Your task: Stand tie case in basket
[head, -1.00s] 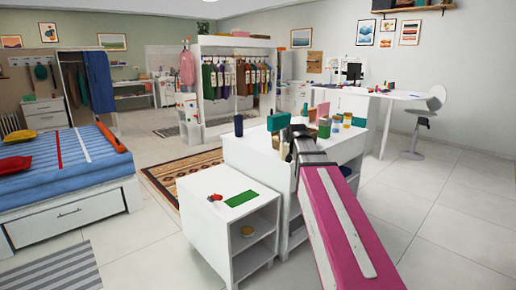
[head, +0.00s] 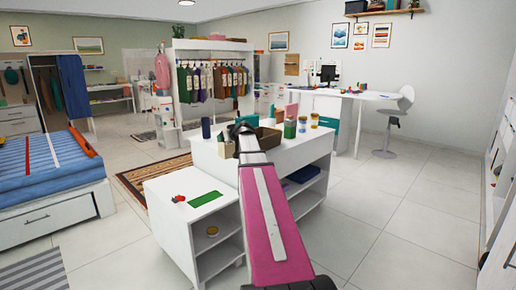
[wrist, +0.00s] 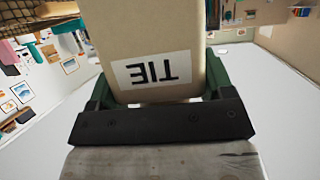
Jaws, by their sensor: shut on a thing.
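The tie case (wrist: 150,35) is a tan box with a white label reading TIE, upside down in the wrist view. My gripper (wrist: 158,85) is shut on it, with a green finger at each side. In the head view my gripper (head: 241,130) is small and dark at the far end of my pink arm, above the white counter. A brown open-topped basket (head: 268,139) stands on the counter just right of my gripper. Its inside is mostly hidden. I cannot tell how far the case is from it.
A lower white cabinet (head: 165,215) stands in front, with a green mat (head: 204,199). The floor to the right is clear.

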